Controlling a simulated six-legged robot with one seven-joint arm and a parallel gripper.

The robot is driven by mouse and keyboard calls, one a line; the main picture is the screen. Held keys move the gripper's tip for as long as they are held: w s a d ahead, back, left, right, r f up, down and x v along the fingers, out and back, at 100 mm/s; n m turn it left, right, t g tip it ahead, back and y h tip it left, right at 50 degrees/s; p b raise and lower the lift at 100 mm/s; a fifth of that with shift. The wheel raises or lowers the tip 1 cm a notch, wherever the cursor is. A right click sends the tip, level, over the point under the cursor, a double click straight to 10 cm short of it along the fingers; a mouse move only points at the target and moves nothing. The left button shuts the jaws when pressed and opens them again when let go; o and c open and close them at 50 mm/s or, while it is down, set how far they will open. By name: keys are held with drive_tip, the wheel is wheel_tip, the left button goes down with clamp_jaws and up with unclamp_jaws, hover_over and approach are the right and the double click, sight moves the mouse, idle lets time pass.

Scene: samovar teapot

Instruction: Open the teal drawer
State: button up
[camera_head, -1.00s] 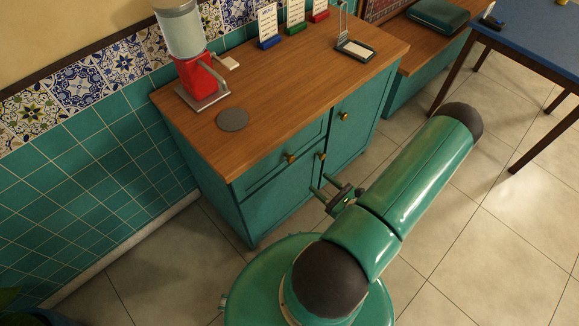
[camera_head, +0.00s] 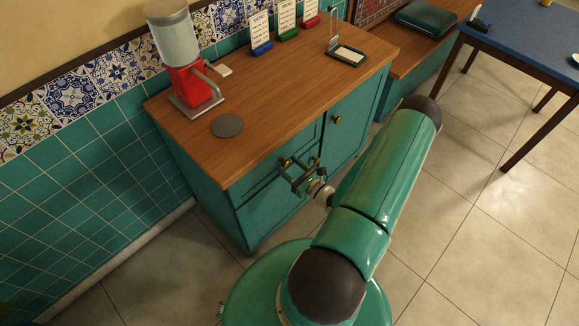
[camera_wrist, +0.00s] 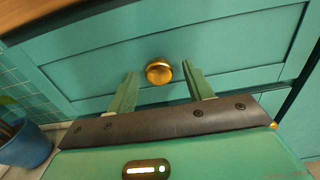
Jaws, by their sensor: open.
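The teal drawer (camera_head: 262,183) is in the upper part of the teal cabinet under a wooden top, and its front is flush with the cabinet. Its round brass knob (camera_head: 286,163) also shows in the wrist view (camera_wrist: 159,71), just beyond and between my fingers. My gripper (camera_head: 297,178) is open in front of the drawer, its two green fingers (camera_wrist: 160,88) spread to the left and right of the knob. In the wrist view the knob lies at the level of the fingertips; I cannot tell whether they touch the drawer front.
A red dispenser (camera_head: 190,85) and a grey disc (camera_head: 228,126) stand on the wooden top (camera_head: 270,95). A cabinet door with its own brass knob (camera_head: 336,120) is to the right. A blue table (camera_head: 530,45) stands at the far right. A blue pot (camera_wrist: 25,145) is at the lower left.

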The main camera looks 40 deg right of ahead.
drive_tip(key=shift+w, duration=0.3)
clamp_jaws()
drive_tip(key=shift+s, duration=0.15)
